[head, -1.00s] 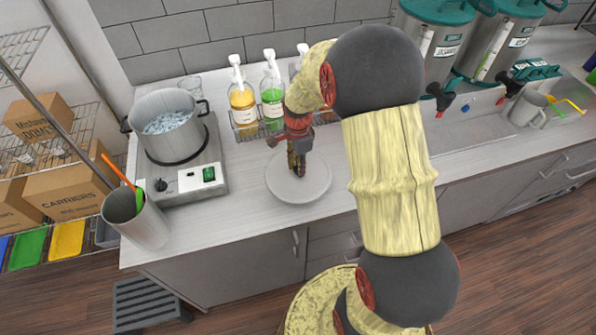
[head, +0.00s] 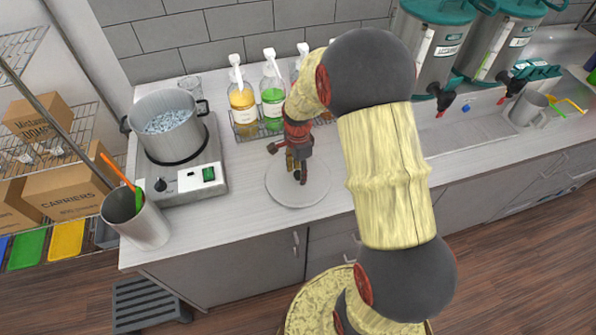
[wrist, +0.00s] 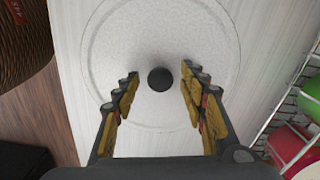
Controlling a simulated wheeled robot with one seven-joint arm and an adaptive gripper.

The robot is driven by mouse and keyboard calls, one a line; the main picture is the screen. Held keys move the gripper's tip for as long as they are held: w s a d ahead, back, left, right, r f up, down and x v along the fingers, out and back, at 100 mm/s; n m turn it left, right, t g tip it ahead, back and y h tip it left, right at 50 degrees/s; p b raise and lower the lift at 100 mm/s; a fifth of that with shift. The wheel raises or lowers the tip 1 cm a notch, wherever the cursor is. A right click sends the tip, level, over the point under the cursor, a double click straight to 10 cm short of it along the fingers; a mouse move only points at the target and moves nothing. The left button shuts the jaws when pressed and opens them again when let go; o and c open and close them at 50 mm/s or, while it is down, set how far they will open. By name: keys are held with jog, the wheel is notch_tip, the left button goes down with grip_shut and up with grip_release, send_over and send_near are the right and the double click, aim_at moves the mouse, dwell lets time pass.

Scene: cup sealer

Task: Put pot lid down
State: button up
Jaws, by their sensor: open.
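The pot lid (head: 285,192) is a round pale disc lying flat on the light counter, right of the hot plate. In the wrist view the lid (wrist: 115,45) shows its dark round knob (wrist: 160,79) near the middle. My gripper (head: 297,180) is above the lid in the head view. In the wrist view my gripper (wrist: 160,84) is open, with one finger on each side of the knob and a gap to it on both sides. The pot (head: 168,128) stands uncovered on the hot plate (head: 190,184), with pale contents showing.
Pump bottles (head: 243,105) stand in a wire rack behind the lid. A grey cup with utensils (head: 137,222) stands at the counter's front left. Large teal-lidded dispensers (head: 437,45) stand at the back right. Some bare counter lies around the lid.

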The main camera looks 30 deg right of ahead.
notch_tip(320, 180, up, 12)
jog(key=p, duration=0.1)
notch_tip(320, 180, up, 13)
jog(key=n+t, duration=0.3)
jog(key=n, duration=0.5)
send_over(298, 174)
jog(key=s+a, duration=0.7)
jog(key=a, duration=0.1)
jog(key=s+a+r+n+t, duration=0.1)
jog(key=s+a+r+n, duration=0.1)
jog(key=s+n, duration=0.3)
jog(key=s+a+r+n+t, duration=0.1)
jog(key=s+a+r+n, duration=0.2)
jog(key=s+n, duration=0.3)
jog(key=shift+s+a+r+t, duration=0.3)
jog(key=shift+s+a, duration=0.25)
jog(key=shift+s, duration=0.45)
jog(key=shift+f, duration=0.15)
notch_tip(298, 174, down, 9)
jog(key=b, duration=0.9)
